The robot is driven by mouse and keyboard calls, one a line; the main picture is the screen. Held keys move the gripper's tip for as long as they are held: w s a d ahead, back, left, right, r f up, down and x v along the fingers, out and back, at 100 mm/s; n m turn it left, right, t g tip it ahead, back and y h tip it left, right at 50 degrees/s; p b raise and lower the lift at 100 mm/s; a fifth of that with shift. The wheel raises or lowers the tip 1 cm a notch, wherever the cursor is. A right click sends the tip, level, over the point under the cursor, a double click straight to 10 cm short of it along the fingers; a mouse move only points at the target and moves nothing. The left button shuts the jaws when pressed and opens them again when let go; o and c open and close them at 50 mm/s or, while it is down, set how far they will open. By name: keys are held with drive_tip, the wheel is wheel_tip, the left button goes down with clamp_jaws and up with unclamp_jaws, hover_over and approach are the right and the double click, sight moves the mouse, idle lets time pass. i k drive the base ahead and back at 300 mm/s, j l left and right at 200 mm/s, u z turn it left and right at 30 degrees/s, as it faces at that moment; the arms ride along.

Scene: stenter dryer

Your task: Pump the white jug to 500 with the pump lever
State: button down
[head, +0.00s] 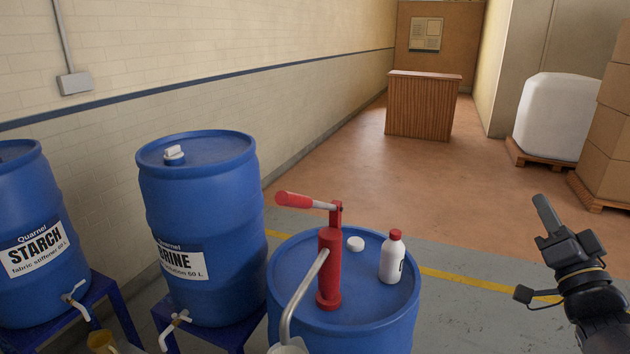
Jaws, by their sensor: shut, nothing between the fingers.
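The red hand pump (329,268) stands upright on the lid of the nearest blue drum (345,335). Its pump lever (307,202) reaches out to the left from the pump's top, roughly level, with a thick red grip at its end. A grey spout pipe (300,290) bends down from the pump toward the bottom edge. A pale rim, seemingly the white jug (288,347), shows just under the spout; most of it is cut off, and no marks or level can be read. My gripper (541,203) is shut and empty at the right, well apart from the lever.
A white bottle with a red cap (392,260) and a white bung cap (355,244) are on the drum lid. A BRINE drum (200,220) and a STARCH drum (35,240) stand left on blue stands. Open floor (430,185) lies behind; pallets stand far right.

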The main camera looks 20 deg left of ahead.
sight(284, 198)
drive_tip(key=i+l, duration=0.1)
drive_tip(key=l, duration=0.6)
drive_tip(key=u, duration=1.65)
drive_tip(key=i+l, duration=0.05)
